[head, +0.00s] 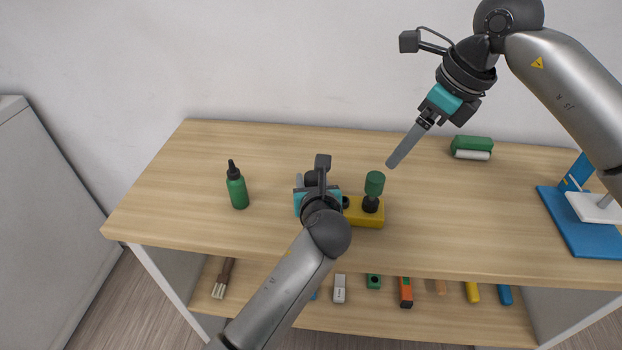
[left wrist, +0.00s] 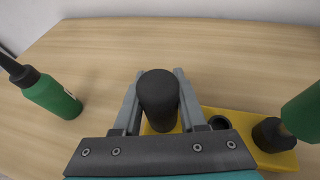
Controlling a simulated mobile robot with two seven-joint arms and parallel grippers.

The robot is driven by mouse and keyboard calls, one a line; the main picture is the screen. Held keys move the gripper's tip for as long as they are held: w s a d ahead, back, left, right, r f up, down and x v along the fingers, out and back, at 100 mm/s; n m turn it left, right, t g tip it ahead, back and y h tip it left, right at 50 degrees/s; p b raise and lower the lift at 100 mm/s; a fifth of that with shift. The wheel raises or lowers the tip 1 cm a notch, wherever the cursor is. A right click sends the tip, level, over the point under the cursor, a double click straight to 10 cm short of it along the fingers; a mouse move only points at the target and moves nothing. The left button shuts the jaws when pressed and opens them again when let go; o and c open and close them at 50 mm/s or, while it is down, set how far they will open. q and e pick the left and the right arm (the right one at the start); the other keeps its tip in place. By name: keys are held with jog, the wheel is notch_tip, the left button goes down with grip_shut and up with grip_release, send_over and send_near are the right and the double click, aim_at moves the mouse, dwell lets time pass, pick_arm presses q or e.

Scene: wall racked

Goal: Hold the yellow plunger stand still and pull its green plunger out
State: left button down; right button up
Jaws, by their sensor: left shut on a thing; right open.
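The yellow plunger stand (head: 366,220) is on the table, partly hidden behind my left gripper. In the left wrist view its yellow base (left wrist: 244,118) shows a dark round hole and a thick black post (left wrist: 158,90). My left gripper (left wrist: 158,108) is shut on that post, one finger on each side. The green plunger (head: 374,183) stands upright in a black socket at the stand's right end; its green head (left wrist: 305,110) also shows at the right of the left wrist view. My right gripper (head: 391,163) is open and empty, above and right of the plunger, pointing down-left.
A green bottle (head: 237,187) stands left of the stand. A green block with a white roller (head: 471,148) lies at the back right, and a blue stand (head: 575,225) is at the right edge. Several tools lie on the lower shelf (head: 440,318). The table between is clear.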

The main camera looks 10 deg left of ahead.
pick_arm(q)
jog(key=shift+c, duration=1.9)
grip_release()
